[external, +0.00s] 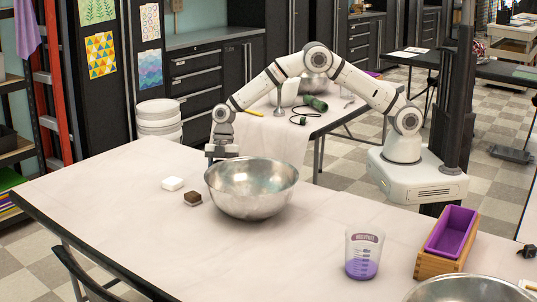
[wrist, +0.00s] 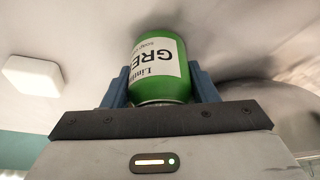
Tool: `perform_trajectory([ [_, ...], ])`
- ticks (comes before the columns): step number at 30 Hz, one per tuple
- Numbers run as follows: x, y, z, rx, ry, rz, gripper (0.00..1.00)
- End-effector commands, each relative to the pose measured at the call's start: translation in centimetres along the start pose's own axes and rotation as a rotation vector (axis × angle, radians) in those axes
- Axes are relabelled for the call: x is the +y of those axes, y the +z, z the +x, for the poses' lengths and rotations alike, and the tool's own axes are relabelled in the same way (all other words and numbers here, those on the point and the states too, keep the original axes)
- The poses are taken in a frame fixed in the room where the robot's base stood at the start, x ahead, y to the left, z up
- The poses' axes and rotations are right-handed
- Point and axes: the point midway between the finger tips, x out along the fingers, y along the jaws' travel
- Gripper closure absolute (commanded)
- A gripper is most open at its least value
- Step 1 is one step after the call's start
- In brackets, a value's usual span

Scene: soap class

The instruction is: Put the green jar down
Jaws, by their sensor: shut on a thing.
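The green jar (wrist: 158,62), with a white label, fills the middle of the wrist view. My gripper (wrist: 161,88) is shut on it, with one blue finger on each side. In the external view my gripper (external: 222,152) points down at the far left side of the metal bowl (external: 252,188), low over the white-covered table (external: 110,205). The jar cannot be made out in the external view. Whether its base touches the table cannot be told.
A white block (external: 172,184), also in the wrist view (wrist: 33,76), and a dark brown block (external: 193,199) lie left of the bowl. A measuring cup (external: 363,255) with purple contents and a wooden box (external: 447,243) with a purple liner stand at the right. The table's left part is clear.

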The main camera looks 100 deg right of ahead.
Motion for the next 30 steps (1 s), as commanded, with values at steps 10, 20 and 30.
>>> perform_trajectory([
  [10, 0.0, 0.1, 0.2, 0.0, 0.0, 0.0, 0.35],
  [20, 0.0, 0.1, 0.1, 0.0, 0.0, 0.0, 0.25],
  [30, 0.1, 0.0, -4.0, 0.002, 0.005, 0.001, 0.25],
])
